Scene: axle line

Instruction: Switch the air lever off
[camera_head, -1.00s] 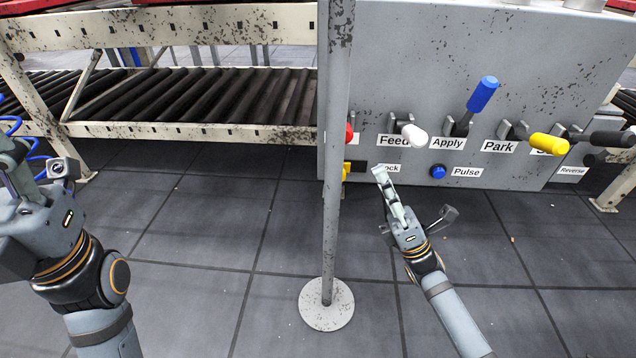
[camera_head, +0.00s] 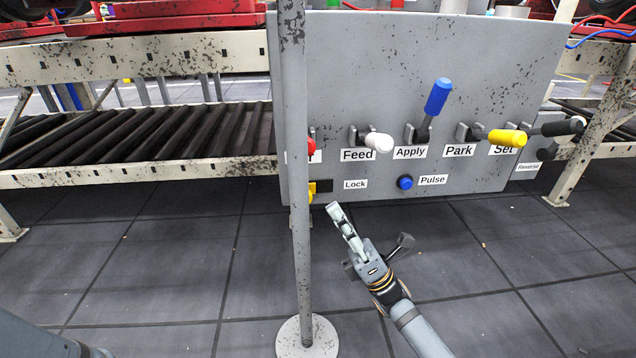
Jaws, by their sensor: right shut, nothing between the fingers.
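No label reading "Air" is visible. A red lever handle (camera_head: 312,147) sits at the panel's left, largely hidden behind a grey post; the label below it is mostly covered, so I cannot read it. My right gripper (camera_head: 335,209) is shut and empty, just right of the post, pointing up and left. In the picture it is below the "Lock" label and apart from the red handle. My left gripper is out of view.
The grey post (camera_head: 300,230) stands before the grey panel (camera_head: 380,60). Right of the red handle are a white Feed lever (camera_head: 378,143), an upright blue lever (camera_head: 437,97), a yellow lever (camera_head: 507,137) and a black lever (camera_head: 563,127). A blue Pulse button (camera_head: 405,183) sits below.

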